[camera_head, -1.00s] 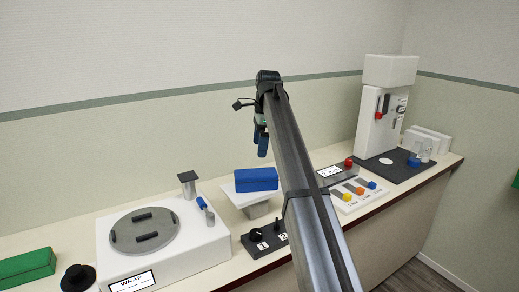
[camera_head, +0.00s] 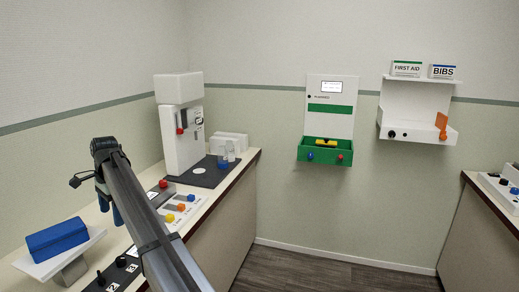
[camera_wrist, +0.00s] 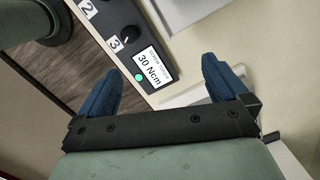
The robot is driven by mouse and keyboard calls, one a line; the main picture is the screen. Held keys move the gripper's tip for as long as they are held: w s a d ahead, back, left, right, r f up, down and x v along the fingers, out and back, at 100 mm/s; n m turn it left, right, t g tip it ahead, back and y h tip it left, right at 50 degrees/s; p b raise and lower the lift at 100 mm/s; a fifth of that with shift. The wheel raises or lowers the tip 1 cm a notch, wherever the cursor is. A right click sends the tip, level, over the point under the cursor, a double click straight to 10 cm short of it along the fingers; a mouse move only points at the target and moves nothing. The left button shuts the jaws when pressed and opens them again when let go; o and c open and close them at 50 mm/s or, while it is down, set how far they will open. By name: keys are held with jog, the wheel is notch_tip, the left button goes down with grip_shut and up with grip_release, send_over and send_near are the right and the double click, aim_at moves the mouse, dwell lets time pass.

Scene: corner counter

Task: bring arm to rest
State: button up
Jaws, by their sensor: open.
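My gripper (camera_wrist: 165,92) shows in the wrist view with its two blue fingers spread apart and nothing between them. Below it in that view lies a black control panel (camera_wrist: 128,36) with numbered knobs, a green light and a label reading "30 Ncm". In the head view my arm reaches up from the bottom over the counter at the left, and my gripper (camera_head: 116,212) hangs down behind the arm, partly hidden by it. A blue box (camera_head: 57,238) sits on a white raised plate (camera_head: 75,262) to the left of it.
A white dispenser (camera_head: 180,125) stands on a dark mat at the counter's far end, near coloured knobs (camera_head: 181,208). A green-and-white wall unit (camera_head: 329,120) and a white shelf (camera_head: 416,108) hang on the far wall. Another counter (camera_head: 478,230) is at the right; floor between is clear.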

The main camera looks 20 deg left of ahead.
jog(key=w+d+f, duration=0.6)
jog(key=d+f, duration=0.1)
jog(key=d, duration=0.4)
jog(key=w+d+f+n, duration=0.1)
jog(key=w+d+f, duration=0.4)
jog(key=d+f, duration=0.4)
jog(key=w+d+f, duration=0.6)
jog(key=d, duration=0.6)
jog(key=s+d+f+n, duration=0.1)
jog(key=d+f, duration=0.4)
jog(key=d, duration=0.5)
jog(key=d+f+t, duration=0.1)
jog(key=d+f, duration=0.4)
jog(key=d, duration=0.6)
jog(key=s+d+f+n, duration=0.1)
jog(key=d+f, duration=0.4)
jog(key=d, duration=0.5)
jog(key=s+d+f+n, duration=0.1)
jog(key=s+d+f, duration=0.2)
jog(key=s+d, duration=0.5)
jog(key=s+d+f, duration=0.4)
jog(key=d, duration=0.8)
jog(key=s+f+g, duration=0.3)
jog(key=s+f, duration=0.7)
jog(key=s, duration=0.4)
jog(key=s+f+g, duration=0.3)
jog(key=s+f, duration=0.7)
jog(key=s, duration=0.5)
jog(key=shift+g+h, duration=0.3)
